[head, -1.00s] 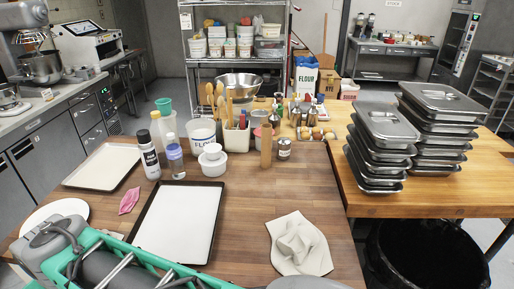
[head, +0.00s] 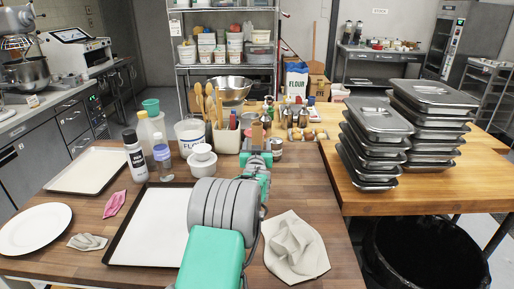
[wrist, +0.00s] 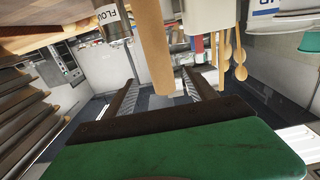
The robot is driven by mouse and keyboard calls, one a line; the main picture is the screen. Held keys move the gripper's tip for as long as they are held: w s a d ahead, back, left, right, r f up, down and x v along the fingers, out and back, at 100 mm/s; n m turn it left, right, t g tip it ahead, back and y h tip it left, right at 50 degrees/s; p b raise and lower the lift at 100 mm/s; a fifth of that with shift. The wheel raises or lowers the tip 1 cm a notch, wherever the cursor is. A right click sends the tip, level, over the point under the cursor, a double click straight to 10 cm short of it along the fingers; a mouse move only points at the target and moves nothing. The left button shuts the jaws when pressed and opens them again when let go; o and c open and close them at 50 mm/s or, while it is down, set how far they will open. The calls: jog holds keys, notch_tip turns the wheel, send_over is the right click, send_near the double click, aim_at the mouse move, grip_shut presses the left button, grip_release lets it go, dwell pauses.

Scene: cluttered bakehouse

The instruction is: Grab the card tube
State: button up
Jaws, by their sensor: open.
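The card tube (head: 257,132) is a plain tan cylinder standing upright at the back of the wooden table, its lower part hidden behind my gripper (head: 257,152) in the head view. In the wrist view, which is turned over, the tube (wrist: 152,45) hangs down from the top, with its end in line with the gap between my two fingers. My gripper (wrist: 160,76) is open, one dark finger on each side of that gap. I cannot tell whether the tube is between the fingers or just beyond them.
A crumpled cloth (head: 296,246) and a dark-edged tray (head: 150,225) lie nearer. Stacked steel pans (head: 372,145) stand right.

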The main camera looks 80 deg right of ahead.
aim_at(257, 138)
jog(key=p+x, duration=0.1)
jog(key=x, duration=0.4)
jog(key=shift+d+f+p, duration=0.15)
jog(key=shift+d+p, duration=0.05)
jog(key=shift+p, duration=0.2)
jog(key=shift+c, duration=0.3)
jog(key=shift+w, duration=0.1)
grip_shut()
